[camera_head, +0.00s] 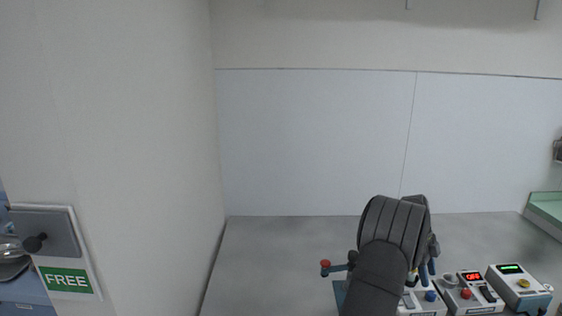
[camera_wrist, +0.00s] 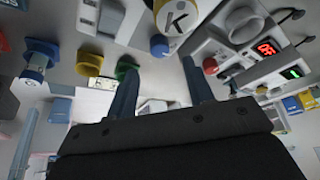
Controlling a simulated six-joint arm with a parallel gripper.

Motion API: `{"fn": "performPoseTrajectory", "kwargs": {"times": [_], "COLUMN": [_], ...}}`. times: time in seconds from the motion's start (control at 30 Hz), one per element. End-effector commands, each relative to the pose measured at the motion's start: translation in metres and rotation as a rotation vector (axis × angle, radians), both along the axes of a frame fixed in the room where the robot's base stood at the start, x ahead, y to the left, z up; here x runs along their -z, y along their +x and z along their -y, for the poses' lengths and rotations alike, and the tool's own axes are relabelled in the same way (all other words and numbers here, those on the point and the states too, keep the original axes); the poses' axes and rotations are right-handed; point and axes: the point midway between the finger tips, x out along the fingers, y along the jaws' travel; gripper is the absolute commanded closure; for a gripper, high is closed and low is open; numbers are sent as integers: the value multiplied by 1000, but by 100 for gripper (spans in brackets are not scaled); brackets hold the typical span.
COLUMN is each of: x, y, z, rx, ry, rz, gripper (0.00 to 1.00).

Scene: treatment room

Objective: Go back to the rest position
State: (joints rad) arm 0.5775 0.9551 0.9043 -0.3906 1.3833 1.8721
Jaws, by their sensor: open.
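My gripper (camera_wrist: 160,68) shows in the wrist view with its two blue-grey fingers apart and nothing held between them. A white cylinder marked K (camera_wrist: 181,17) is just beyond the fingertips, and I cannot tell whether they touch it. In the head view my dark arm bends over the bench at the lower right. The arm hides most of my gripper there, and only bits of blue show beside it.
White devices stand to the right of my arm: one with a red display (camera_head: 484,291) and one with a green display (camera_head: 518,284). A red-topped blue fitting (camera_head: 325,268) is on the left. A FREE sign (camera_head: 67,280) hangs at far left. The grey surface behind is clear.

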Motion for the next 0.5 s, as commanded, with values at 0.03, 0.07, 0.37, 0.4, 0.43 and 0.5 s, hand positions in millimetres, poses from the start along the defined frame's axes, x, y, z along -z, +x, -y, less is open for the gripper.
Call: {"fn": "performPoseTrajectory", "kwargs": {"times": [0.03, 0.07, 0.37, 0.4, 0.43, 0.5], "x": [10, 16, 54, 54, 54, 54], "y": [-3, -5, -17, -17, -17, -18], "z": [3, 4, 15, 15, 15, 15], "rx": [1, 1, -76, -117, -147, -216], "ry": [1, 1, -2, -2, -1, -1], "rz": [-1, -3, 2, 2, 1, 1], "gripper": [52, 52, 52, 52, 52, 52]}}
